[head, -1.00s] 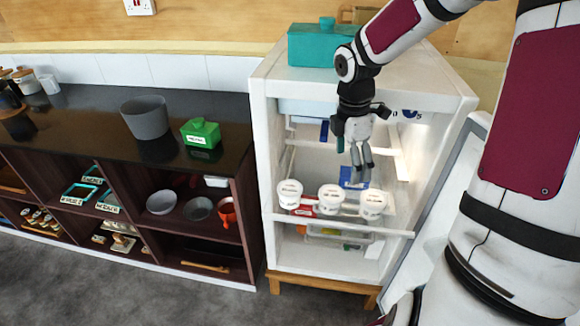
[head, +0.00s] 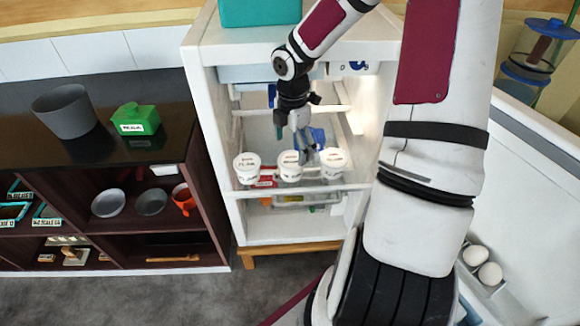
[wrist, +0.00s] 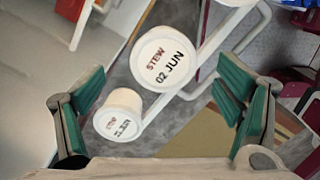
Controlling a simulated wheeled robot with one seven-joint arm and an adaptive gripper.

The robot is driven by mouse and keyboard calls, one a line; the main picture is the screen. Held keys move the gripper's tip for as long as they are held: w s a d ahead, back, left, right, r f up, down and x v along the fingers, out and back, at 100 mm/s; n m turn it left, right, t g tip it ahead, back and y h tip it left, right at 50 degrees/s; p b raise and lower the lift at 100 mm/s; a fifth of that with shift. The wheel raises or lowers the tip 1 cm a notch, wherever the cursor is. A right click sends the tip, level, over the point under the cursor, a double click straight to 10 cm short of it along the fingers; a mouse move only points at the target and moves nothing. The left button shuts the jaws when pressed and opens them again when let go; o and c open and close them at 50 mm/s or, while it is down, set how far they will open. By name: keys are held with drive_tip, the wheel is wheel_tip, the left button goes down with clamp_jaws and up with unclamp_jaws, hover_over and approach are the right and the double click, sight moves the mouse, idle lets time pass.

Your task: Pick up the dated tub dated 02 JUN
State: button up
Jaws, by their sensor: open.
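The tub dated 02 JUN (wrist: 163,60) is a white round tub, its lid marked STEW 02 JUN, in the wrist view between and beyond my open fingers. A second white STEW tub (wrist: 120,114) stands beside it at lower left; its date is too small to read surely. In the head view a left tub (head: 247,168), a middle tub (head: 290,167) and a right tub (head: 334,162) stand in a row at the fridge shelf's front; I cannot read their dates there. My gripper (head: 305,146) is open and empty, just behind the middle and right tubs in the picture.
The white fridge (head: 212,130) surrounds my gripper with side walls and shelf rails. A blue item (head: 318,136) lies behind the tubs. The fridge's open door (head: 530,170) is at right. A dark counter (head: 30,140) with a grey bin (head: 65,112) and green box (head: 135,119) stands at left.

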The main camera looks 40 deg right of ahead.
sight(293, 159)
drive_tip(key=shift+s+a+f+b, duration=0.1)
drive_tip(key=shift+f+b, duration=0.1)
drive_tip(key=shift+f, duration=1.15)
drive_tip(key=shift+s+f+b, duration=0.1)
drive_tip(key=shift+f+b, duration=0.05)
drive_tip(key=shift+f, duration=1.15)
drive_tip(key=c, duration=1.4)
